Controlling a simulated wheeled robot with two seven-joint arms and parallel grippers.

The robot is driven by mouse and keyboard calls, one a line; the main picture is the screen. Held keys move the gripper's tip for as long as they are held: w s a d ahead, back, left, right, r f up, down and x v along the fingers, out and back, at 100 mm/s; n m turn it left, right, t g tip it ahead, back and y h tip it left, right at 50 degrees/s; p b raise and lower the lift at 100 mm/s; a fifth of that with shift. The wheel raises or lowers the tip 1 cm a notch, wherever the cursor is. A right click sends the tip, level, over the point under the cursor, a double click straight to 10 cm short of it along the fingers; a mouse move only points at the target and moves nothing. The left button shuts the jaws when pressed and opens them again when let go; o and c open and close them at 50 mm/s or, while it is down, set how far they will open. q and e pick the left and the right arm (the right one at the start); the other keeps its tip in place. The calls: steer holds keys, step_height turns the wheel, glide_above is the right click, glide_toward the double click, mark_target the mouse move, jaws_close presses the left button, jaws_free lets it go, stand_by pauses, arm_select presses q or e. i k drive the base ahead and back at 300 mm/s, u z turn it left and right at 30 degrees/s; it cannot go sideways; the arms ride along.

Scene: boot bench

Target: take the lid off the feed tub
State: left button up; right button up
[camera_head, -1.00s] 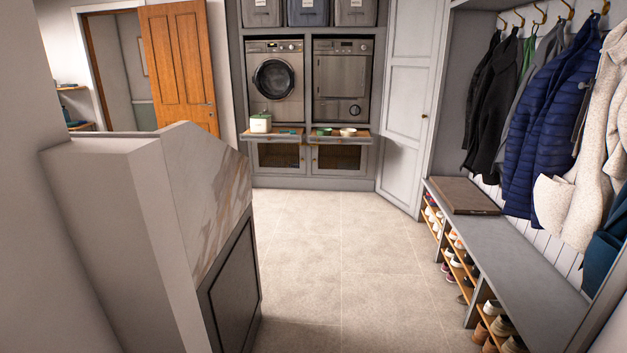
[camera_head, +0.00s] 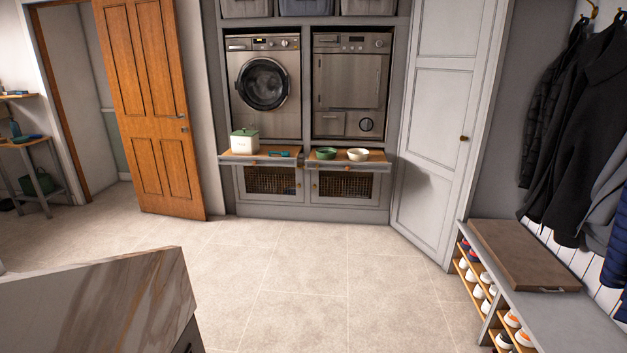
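A white tub with a green lid (camera_head: 245,140), which looks like the feed tub, stands on the left pull-out wooden shelf (camera_head: 233,159) below the washing machine. The lid sits on top of the tub. A small teal item (camera_head: 279,154) lies to its right on the same shelf. Neither of my grippers is in view. The tub is still some way off across the floor.
A marble-topped counter (camera_head: 95,305) fills the lower left. A bench (camera_head: 560,310) with shoes below and a wooden board (camera_head: 522,255) on top is at the right. A green bowl (camera_head: 326,154) and a cream bowl (camera_head: 358,155) stand on the right shelf. The middle floor is clear.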

mark_target(245, 132)
steer(key=i, duration=3.85)
steer(key=u, duration=2.05)
steer(key=i, duration=3.85)
steer(key=z, duration=1.35)
